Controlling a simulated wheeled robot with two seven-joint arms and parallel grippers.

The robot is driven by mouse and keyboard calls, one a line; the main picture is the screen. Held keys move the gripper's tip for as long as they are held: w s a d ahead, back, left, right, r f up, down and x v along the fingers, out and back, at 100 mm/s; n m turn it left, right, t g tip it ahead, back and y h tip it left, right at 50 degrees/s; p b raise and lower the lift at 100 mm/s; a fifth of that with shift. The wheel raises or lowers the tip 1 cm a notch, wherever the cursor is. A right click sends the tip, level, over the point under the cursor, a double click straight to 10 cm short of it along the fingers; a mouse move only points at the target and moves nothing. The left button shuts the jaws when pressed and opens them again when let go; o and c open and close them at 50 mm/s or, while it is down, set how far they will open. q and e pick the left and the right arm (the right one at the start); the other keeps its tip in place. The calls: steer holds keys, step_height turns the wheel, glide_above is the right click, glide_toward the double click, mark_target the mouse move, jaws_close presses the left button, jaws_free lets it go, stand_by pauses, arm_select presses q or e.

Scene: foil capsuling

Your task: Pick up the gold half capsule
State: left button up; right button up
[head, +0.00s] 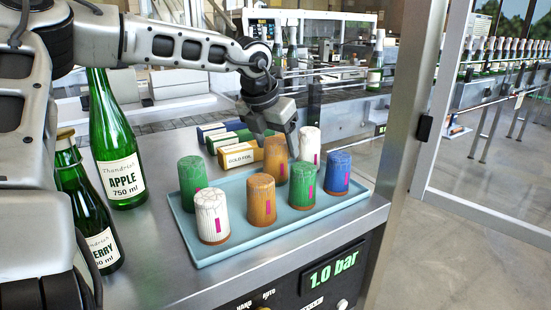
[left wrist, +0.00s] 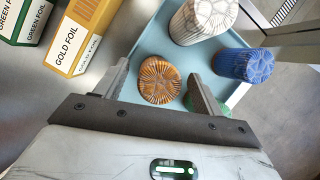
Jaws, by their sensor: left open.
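Two gold capsules stand on the light-blue tray (head: 240,243): one at the back (head: 275,165) and one at the front (head: 261,203). I cannot tell which is the half capsule. My left gripper (head: 285,146) is open and points down over the back gold capsule. In the left wrist view, a gold capsule (left wrist: 160,87) with a pleated top shows between the two fingers of my left gripper (left wrist: 163,82), apart from both. Its lower sides are hidden. My right gripper is not in view.
Close by on the tray stand white (head: 310,145), blue (head: 338,174) and green (head: 303,187) capsules. Another green (head: 192,182) and white (head: 212,218) stand left. A gold foil box (head: 240,156) lies behind. Green bottles (head: 118,150) stand left.

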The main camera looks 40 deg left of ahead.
arm_select(q)
steer(key=c, duration=0.8)
steer(key=shift+o, duration=0.2)
steer(key=shift+r, duration=0.15)
